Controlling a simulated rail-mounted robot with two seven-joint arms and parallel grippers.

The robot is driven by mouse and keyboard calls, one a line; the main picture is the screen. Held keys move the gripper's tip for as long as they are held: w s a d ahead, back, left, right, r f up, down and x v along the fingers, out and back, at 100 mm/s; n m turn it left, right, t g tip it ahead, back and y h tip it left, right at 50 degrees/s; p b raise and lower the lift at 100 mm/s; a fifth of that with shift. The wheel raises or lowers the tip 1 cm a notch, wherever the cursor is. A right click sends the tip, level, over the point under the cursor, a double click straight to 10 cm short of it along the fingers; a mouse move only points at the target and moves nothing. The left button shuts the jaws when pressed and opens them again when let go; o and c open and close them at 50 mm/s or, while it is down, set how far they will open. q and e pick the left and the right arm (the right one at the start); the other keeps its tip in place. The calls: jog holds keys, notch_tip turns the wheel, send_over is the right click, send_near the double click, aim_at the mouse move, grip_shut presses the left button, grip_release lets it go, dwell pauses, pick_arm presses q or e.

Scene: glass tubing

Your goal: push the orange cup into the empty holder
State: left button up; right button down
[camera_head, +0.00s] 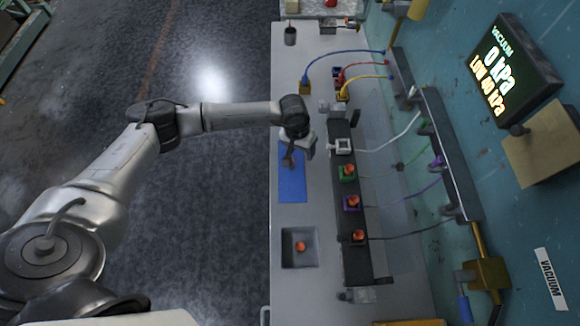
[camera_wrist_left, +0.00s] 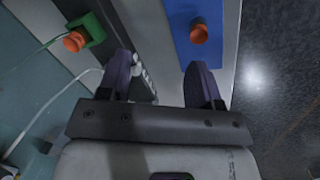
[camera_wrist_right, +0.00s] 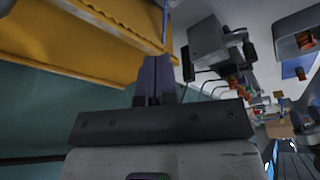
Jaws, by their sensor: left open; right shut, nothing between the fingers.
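An orange cup (camera_wrist_left: 199,32) rests on the blue mat (camera_wrist_left: 182,50) in the left wrist view. In the head view the blue mat (camera_head: 292,190) shows, but I cannot make out that cup near my gripper. The empty holder (camera_head: 343,146) is the white square on the dark rail. Another orange cup (camera_wrist_left: 74,41) sits in the green holder (camera_wrist_left: 93,30). My left gripper (camera_head: 289,160) is open and empty over the far end of the mat, left of the white holder; its fingers also show in the left wrist view (camera_wrist_left: 160,72). My right gripper (camera_wrist_right: 154,78) is shut and empty.
The green, purple (camera_head: 352,205) and black (camera_head: 358,238) holders carry orange cups. A grey tray (camera_head: 286,261) with an orange cup stands near the bench front. Coloured tubes run to the wall manifold (camera_head: 450,155). A yellow-orange panel (camera_wrist_right: 90,30) is close to my right gripper.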

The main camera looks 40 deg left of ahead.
pick_arm(q)
jog(key=a+f, duration=0.1)
jog(key=f, duration=0.1)
jog(key=a+f+y, duration=0.1)
jog(key=a+f, duration=0.1)
jog(key=a+f+m+y, duration=0.1)
jog(key=f, duration=0.2)
jog(key=shift+w+a, duration=0.25)
jog(key=shift+a, duration=0.15)
jog(key=shift+f, duration=0.75)
jog(key=f, duration=0.2)
jog(key=f+p, duration=0.1)
jog(key=f, duration=0.1)
jog(key=shift+s+d+f, duration=0.1)
jog(key=shift+s+f, duration=0.1)
jog(key=shift+f, duration=0.45)
jog(key=c, duration=0.9)
jog(key=shift+c, duration=0.4)
jog(key=shift+r, duration=0.1)
